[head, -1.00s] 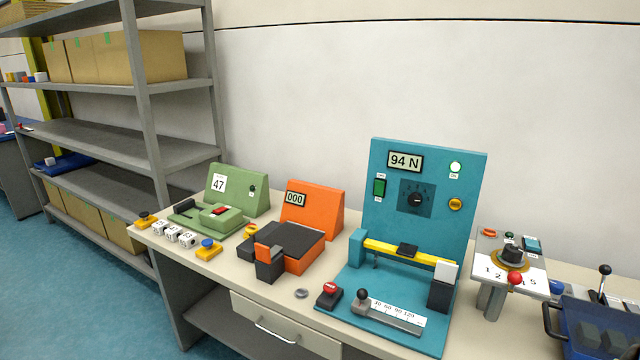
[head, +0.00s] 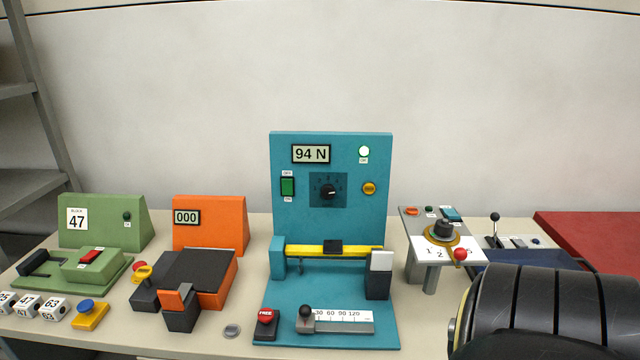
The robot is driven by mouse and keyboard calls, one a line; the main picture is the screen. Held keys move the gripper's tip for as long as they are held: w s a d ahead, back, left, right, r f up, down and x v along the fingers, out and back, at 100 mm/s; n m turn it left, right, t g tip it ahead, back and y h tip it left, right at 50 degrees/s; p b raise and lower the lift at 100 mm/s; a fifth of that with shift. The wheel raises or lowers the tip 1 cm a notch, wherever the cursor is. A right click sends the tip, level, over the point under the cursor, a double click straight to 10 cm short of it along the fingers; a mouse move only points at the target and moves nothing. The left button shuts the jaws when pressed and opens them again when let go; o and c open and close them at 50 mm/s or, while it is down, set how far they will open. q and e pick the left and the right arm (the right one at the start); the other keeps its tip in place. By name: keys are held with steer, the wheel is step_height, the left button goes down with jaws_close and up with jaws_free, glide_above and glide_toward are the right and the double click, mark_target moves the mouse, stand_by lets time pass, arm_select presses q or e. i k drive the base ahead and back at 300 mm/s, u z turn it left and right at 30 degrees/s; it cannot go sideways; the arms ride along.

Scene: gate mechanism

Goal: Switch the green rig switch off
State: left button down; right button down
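A green rocker switch (head: 288,187) sits on the upright panel of the teal rig (head: 330,230), left of a black dial. Small labels above and below it seem to read OFF and ON. A yellow bar (head: 350,251) spans the rig below the panel. A separate green machine (head: 104,222) at the far left carries a red switch (head: 91,256). Neither gripper shows in the head view. A dark ribbed arm link of mine covers the lower right.
An orange machine (head: 209,225) reading 000 stands left of the teal rig. Several numbered cubes, a yellow box with a blue button (head: 89,313) and a red FREE button (head: 265,318) lie near the front. A selector stand (head: 443,236) is right. The wall behind is bare.

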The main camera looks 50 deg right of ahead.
mark_target(287, 185)
steer(key=z, duration=0.4)
steer(key=i, duration=0.35)
steer(key=z, duration=0.45)
